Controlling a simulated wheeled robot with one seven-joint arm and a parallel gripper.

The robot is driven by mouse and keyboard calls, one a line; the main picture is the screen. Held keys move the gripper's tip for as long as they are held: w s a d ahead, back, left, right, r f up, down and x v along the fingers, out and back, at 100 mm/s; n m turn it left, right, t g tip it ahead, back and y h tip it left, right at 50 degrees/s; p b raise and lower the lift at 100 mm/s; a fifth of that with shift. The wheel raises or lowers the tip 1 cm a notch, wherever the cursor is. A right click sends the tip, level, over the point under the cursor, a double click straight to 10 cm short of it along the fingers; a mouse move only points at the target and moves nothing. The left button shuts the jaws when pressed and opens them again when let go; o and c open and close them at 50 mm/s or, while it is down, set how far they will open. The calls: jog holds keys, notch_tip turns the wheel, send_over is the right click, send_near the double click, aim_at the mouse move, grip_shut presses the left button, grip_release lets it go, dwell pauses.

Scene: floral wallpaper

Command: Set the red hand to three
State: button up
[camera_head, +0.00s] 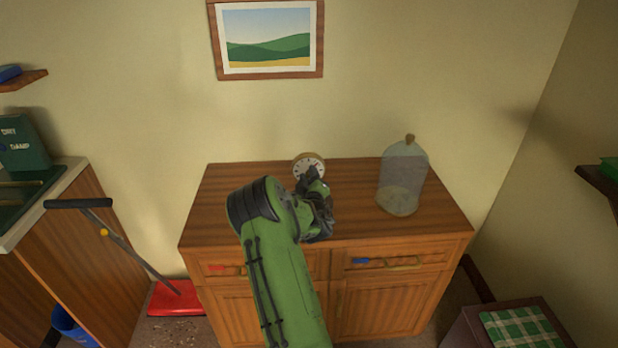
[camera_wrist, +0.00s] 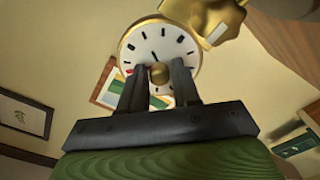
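A round clock (camera_head: 308,164) with a gold rim and white dial stands at the back of the wooden cabinet. In the wrist view its dial (camera_wrist: 160,45) has black marks, a black hand near the top middle and a gold centre knob (camera_wrist: 158,73). A bit of red (camera_wrist: 128,68), perhaps the red hand, shows at the dial's left edge. My gripper (camera_wrist: 160,72) is at the dial with one dark finger on each side of the knob, seemingly touching it. In the head view my gripper (camera_head: 312,180) hides the dial's lower part.
A glass dome (camera_head: 403,180) with a cork-like knob stands right of the clock on the cabinet top (camera_head: 235,200). A gold object (camera_wrist: 215,22) sits close beside the dial in the wrist view. A framed picture (camera_head: 268,73) hangs above. The cabinet top's left side is clear.

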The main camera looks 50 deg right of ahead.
grip_shut()
jog(key=shift+m, duration=0.4)
jog(key=m+b, duration=0.5)
jog(key=b, duration=0.1)
jog(key=shift+f, duration=0.2)
jog(key=m+b, duration=0.3)
jog(key=shift+r+b, duration=0.1)
jog(key=shift+b, duration=0.25)
jog(key=shift+o, duration=1.9)
grip_release()
jog(key=shift+r, duration=0.1)
